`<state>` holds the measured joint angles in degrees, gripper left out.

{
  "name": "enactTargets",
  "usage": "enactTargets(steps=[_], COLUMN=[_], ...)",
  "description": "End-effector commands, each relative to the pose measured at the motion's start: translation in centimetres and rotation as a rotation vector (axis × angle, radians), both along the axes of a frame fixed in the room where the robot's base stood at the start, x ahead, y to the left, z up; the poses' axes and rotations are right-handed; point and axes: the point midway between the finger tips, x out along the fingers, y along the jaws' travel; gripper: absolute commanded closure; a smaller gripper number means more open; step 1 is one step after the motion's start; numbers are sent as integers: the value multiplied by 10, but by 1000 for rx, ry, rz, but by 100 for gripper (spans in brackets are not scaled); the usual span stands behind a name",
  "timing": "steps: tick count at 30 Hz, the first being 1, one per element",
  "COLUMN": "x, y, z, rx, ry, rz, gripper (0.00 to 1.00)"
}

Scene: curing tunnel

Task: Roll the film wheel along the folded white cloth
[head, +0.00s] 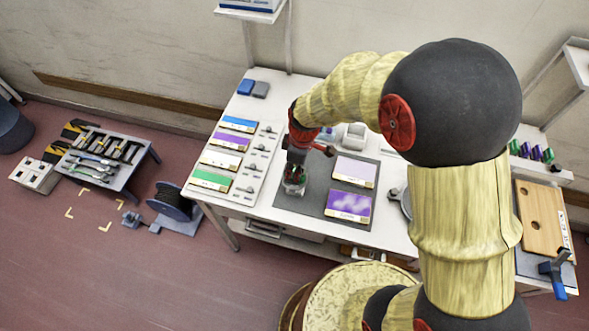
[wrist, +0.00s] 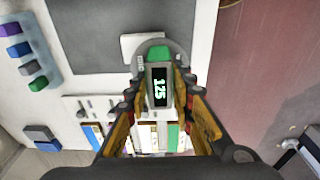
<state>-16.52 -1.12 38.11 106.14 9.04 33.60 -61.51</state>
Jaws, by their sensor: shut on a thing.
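My gripper (head: 294,184) reaches down over the left part of the dark mat on the bench. In the wrist view my gripper (wrist: 162,100) is shut on the film wheel (wrist: 160,72). The wheel has a grey round rim, a green part and a dark readout with "125" in green. The folded white cloth (wrist: 142,42) lies on the mat right by the wheel and is partly hidden behind it. I cannot tell whether the wheel touches the cloth. In the head view my gripper covers most of this spot.
The dark mat (head: 316,199) also bears a pale panel (head: 354,169) and a purple panel (head: 348,206). A rack of coloured panels (head: 222,160) stands to the left. Blue and grey blocks (head: 252,88) sit at the back. A cable reel (head: 172,203) is on the floor.

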Motion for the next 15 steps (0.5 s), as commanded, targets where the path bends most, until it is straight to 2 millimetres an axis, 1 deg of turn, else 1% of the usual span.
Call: enactTargets(steps=[15], x=[0], y=[0], z=[-5], rx=[0], ry=[-1], rz=[0], gripper=[100])
